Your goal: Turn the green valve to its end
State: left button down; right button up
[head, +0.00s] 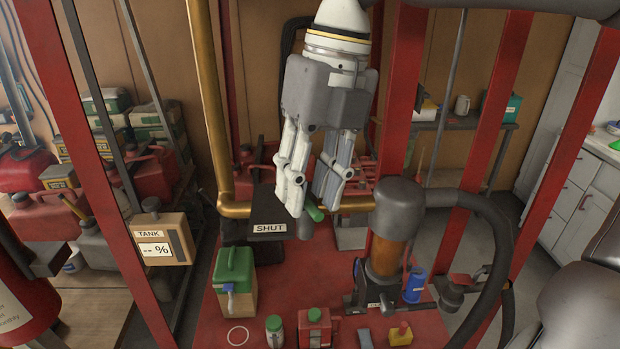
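The green valve handle (314,213) shows as a short green lever on the brass pipe (358,203), beside a dark plate marked SHUT (270,228). My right gripper (308,207) reaches down from the top with its pale fingers right at the handle. The fingertips hide part of the handle. A narrow gap shows between the fingers, but I cannot tell whether they grip the handle. My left gripper is not in view.
A tank gauge box (162,239) reads "-- %" at the left. A green-topped can (235,284) and small containers stand on the red table (262,313). A pump with a black hose (398,225) stands right of the valve. Red posts (489,95) frame the area.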

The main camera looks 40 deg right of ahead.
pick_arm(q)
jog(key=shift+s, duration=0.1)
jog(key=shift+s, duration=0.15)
pick_arm(e)
grip_shut()
